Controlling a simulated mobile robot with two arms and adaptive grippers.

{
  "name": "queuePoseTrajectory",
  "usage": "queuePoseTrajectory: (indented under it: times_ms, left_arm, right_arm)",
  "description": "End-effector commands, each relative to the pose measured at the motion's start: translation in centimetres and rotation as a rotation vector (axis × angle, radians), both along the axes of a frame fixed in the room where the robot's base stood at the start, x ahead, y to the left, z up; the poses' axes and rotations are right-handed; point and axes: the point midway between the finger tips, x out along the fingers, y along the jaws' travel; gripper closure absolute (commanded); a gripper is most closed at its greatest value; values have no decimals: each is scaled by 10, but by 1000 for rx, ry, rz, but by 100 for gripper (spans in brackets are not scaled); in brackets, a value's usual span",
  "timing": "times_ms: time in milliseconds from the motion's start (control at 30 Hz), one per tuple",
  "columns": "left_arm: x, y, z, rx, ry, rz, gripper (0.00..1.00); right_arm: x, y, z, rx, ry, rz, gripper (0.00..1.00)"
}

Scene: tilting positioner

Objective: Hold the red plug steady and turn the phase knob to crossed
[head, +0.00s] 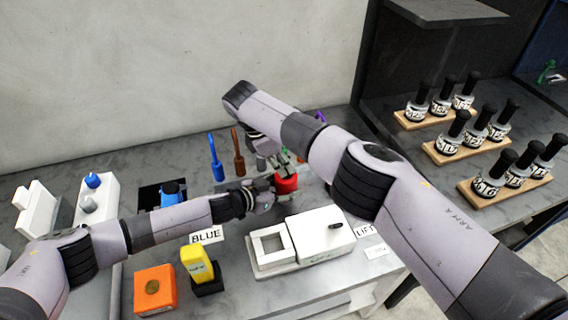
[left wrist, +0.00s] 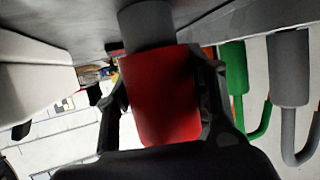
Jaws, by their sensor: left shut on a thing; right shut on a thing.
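The red plug (head: 286,183) is near the middle of the bench in the head view. In the left wrist view the red plug (left wrist: 160,95) fills the space between my left fingers, with a grey cylindrical part at its top end. My left gripper (head: 268,191) is shut on the red plug from the left. My right gripper (head: 278,162) reaches down from behind and is shut right beside the plug. What it grips appears to be the phase knob, but fingers and arm hide the knob and its setting.
A white box (head: 320,235) with a black handle stands in front of the plug. Blue (head: 215,158) and brown (head: 238,153) upright tools stand behind my left gripper. A yellow device (head: 196,262) and an orange block (head: 155,289) are front left. Bottles on wooden racks (head: 466,150) stand right.

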Motion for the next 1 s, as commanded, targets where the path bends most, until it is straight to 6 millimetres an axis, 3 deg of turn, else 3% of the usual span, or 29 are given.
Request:
queuePoseTrajectory:
  times_ms: [167,200,500,833,1000]
  left_arm:
    - [0,1,-1,0,3,2,86]
    - [0,1,-1,0,3,2,86]
    - [0,1,-1,1,2,2,86]
    - [0,0,-1,1,2,0,86]
    - [0,0,-1,1,2,0,86]
  right_arm:
    - [0,0,0,0,0,0,100]
    - [0,0,0,0,0,0,88]
    - [0,0,0,0,0,1,68]
    - [0,1,3,0,0,2,68]
    - [-1,10,24,0,-4,4,68]
